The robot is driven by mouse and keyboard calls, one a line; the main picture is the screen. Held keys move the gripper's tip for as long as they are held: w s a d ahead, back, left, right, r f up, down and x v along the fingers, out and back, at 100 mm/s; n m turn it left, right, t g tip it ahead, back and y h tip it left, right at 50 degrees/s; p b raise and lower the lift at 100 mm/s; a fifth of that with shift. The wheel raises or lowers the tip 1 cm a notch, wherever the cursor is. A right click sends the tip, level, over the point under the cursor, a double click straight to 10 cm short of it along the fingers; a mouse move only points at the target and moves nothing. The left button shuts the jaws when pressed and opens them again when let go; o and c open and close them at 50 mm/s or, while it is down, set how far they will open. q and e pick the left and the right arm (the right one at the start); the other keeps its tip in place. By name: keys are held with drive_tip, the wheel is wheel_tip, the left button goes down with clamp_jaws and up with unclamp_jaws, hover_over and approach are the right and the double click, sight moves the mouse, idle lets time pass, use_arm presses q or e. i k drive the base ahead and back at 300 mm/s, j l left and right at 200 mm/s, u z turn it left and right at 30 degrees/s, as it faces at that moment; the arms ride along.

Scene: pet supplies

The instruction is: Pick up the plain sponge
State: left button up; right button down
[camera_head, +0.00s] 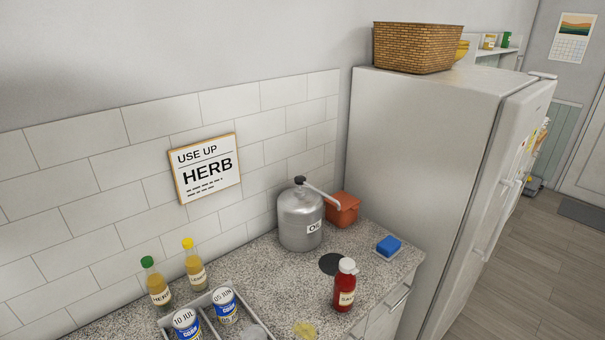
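A plain blue block (388,244) that looks like a sponge lies on a small pale dish (380,255) at the right end of the speckled counter. A flat yellowish patch (305,330) lies at the bottom edge of the view, partly cut off; I cannot tell whether it is a sponge, a cloth or a spill. Neither of my grippers is in view.
A red sauce bottle (345,286) stands near the front counter edge, beside a dark round mat (332,264). A metal oil can (300,218) and orange container (343,209) stand behind. A divided tray (207,325) holds cans. The fridge (430,150) bounds the right.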

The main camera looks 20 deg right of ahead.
sight(389, 245)
drive_tip(key=z, duration=1.05)
